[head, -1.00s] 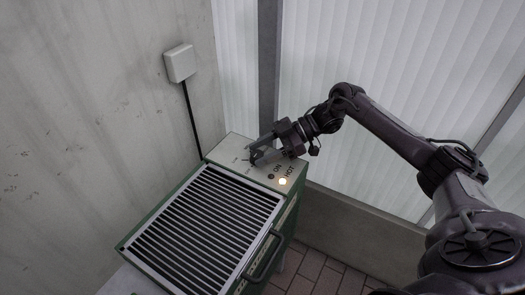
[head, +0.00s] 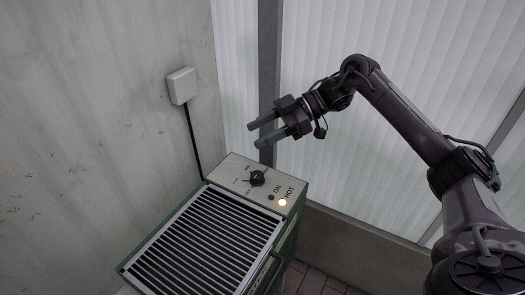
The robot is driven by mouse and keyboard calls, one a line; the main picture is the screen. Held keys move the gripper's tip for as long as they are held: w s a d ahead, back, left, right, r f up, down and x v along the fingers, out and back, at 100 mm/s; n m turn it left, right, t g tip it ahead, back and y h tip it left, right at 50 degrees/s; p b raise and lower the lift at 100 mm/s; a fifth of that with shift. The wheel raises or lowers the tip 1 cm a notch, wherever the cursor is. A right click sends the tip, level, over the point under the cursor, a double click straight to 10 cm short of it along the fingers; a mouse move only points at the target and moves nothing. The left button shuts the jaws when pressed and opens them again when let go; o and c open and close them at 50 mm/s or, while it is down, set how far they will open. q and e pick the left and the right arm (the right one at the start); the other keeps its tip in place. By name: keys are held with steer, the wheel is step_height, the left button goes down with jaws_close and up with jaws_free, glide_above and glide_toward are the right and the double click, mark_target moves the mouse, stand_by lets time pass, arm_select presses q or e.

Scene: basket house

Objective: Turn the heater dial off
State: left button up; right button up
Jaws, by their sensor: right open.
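The heater (head: 205,240) is a green box with a dark slatted grille and a pale control panel (head: 236,166) at its far end. The black dial (head: 257,178) sits on that panel and is in full view, with small marks around it that are too small to read surely. The HOT lamp (head: 282,202) glows, and the ON lamp (head: 270,197) is dark. My right gripper (head: 254,135) is open and empty, above and beyond the dial and apart from it. My left gripper is not in view.
A white wall box (head: 181,86) with a black cable (head: 193,140) running down toward the heater is on the left wall. A handle (head: 274,268) is on the heater's right side. A low ledge (head: 365,238) and translucent panels stand behind.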

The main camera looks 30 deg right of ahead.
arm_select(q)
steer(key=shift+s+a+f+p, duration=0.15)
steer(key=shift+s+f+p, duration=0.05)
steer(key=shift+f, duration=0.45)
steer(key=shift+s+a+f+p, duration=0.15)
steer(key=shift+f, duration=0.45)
arm_select(e)
step_height(320, 180, up, 6)
steer(key=shift+r, duration=0.25)
steer(key=shift+r, duration=0.1)
